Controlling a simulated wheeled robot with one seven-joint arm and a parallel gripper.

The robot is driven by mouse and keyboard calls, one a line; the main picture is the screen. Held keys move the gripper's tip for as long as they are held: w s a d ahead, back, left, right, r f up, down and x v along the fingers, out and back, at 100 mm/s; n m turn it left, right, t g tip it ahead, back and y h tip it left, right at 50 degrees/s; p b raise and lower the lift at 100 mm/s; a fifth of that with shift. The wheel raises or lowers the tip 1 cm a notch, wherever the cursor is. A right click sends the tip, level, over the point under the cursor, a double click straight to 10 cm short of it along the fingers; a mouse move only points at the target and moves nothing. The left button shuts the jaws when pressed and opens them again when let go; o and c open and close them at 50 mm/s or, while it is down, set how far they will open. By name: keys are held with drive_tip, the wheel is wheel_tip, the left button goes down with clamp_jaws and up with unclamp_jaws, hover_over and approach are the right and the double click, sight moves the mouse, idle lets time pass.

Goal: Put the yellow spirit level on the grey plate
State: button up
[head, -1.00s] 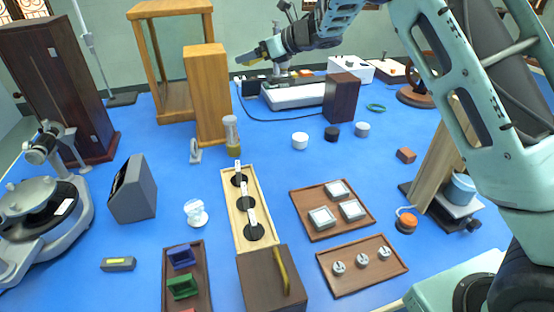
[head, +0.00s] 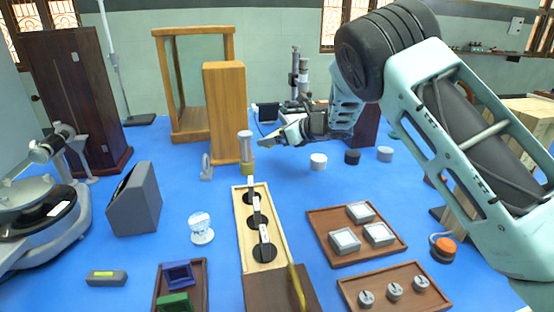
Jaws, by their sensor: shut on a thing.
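My gripper (head: 268,142) is shut on a small yellow thing (head: 264,146), mostly hidden by the fingers. It looks like the yellow spirit level, but too little shows to be sure. The gripper is in the air near the middle of the head view, beside the top of a clear cylinder with a yellow base. A grey block with a yellow-green vial (head: 107,278) lies on the blue bench at the lower left. A round grey plate (head: 25,188) tops the instrument at the left edge; I cannot tell if it is the task's plate.
A clear cylinder (head: 246,143), a tall wooden box (head: 224,110) and a wooden frame (head: 158,95) stand near the gripper. A long tray with black discs (head: 240,232), a tray of square dishes (head: 322,236) and a grey wedge box (head: 135,205) stand in front.

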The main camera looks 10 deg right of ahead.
sight(276, 164)
drive_tip(key=shift+f, duration=3.8)
drive_tip(key=o, duration=0.7)
